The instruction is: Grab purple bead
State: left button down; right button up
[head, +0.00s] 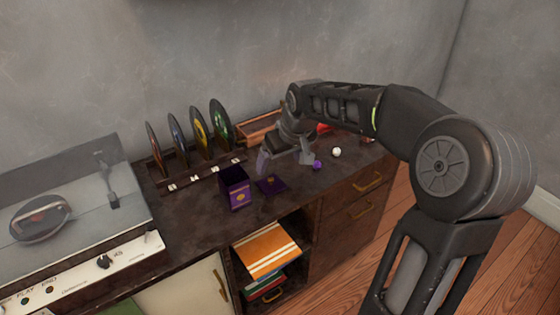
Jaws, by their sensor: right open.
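The purple bead (317,165) is a small round ball on the dark cabinet top, toward its right end. My right gripper (286,167) is open and low over the cabinet top, just left of the bead. One finger is close beside the bead; I cannot tell whether it touches. Nothing shows between the fingers except the surface behind. My left gripper is not in view.
A white ball (336,152) lies right of the bead. A purple open box (236,188) and its dark purple lid (270,185) sit left. A record rack (196,172) and turntable (75,215) stand farther left. A wooden box (258,131) and a red object (324,128) are behind.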

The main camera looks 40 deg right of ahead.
aim_at(317, 164)
jog(key=z, duration=1.5)
jog(key=i+l+u, duration=0.15)
jog(key=u, duration=0.35)
jog(key=i+l+u, duration=0.2)
jog(key=u, duration=0.3)
jog(key=i+l+u, duration=0.1)
jog(key=l+u, duration=0.25)
jog(key=u, duration=0.15)
